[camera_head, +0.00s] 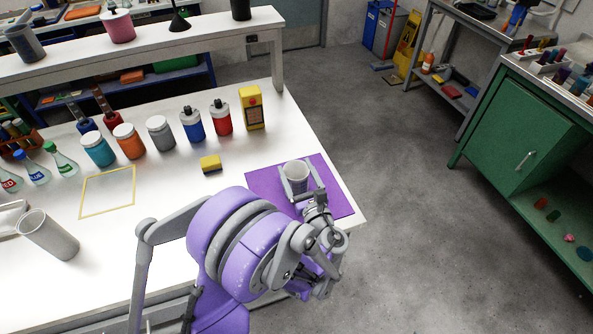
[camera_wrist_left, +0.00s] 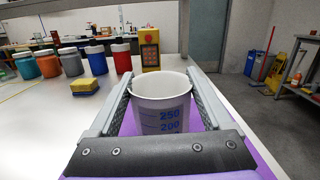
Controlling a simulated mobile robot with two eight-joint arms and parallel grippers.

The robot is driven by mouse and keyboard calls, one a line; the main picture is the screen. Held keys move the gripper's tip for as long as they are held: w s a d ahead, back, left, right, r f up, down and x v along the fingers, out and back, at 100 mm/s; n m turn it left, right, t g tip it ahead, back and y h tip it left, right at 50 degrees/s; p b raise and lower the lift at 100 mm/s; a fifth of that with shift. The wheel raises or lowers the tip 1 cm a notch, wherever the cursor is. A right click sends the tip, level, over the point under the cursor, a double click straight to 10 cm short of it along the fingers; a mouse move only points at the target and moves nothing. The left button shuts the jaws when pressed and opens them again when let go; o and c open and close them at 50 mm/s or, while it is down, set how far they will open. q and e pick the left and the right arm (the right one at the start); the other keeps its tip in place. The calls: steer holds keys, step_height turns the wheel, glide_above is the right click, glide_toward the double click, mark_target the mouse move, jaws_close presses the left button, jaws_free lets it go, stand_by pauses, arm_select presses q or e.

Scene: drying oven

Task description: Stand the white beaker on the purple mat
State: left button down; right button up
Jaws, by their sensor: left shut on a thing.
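The white beaker (camera_head: 296,173) is upright over the purple mat (camera_head: 262,184) near the right end of the white table. In the left wrist view the beaker (camera_wrist_left: 161,86) shows blue 250 and 200 marks, and the purple mat (camera_wrist_left: 250,152) shows below it. My left gripper (camera_head: 299,186) is shut on the beaker, one finger on each side. I cannot tell whether the beaker's base touches the mat, since the gripper hides it. My right gripper is not in view.
A yellow and black sponge (camera_head: 210,164) lies left of the mat. A yellow box (camera_head: 251,108), red and blue bottles and several jars stand behind. A tall grey cup (camera_head: 48,235) stands at left. The table's right edge is close to the mat.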

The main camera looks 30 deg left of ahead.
arm_select(q)
steer(key=shift+f, duration=0.1)
steer(key=shift+c, duration=1)
jaws_free()
steer(key=shift+f, duration=0.1)
steer(key=shift+o, duration=1)
steer(key=shift+r, duration=0.35)
steer(key=b+v, duration=0.1)
steer(key=v, duration=1.1)
steer(key=shift+f+b, duration=0.1)
steer(key=shift+b, duration=0.2)
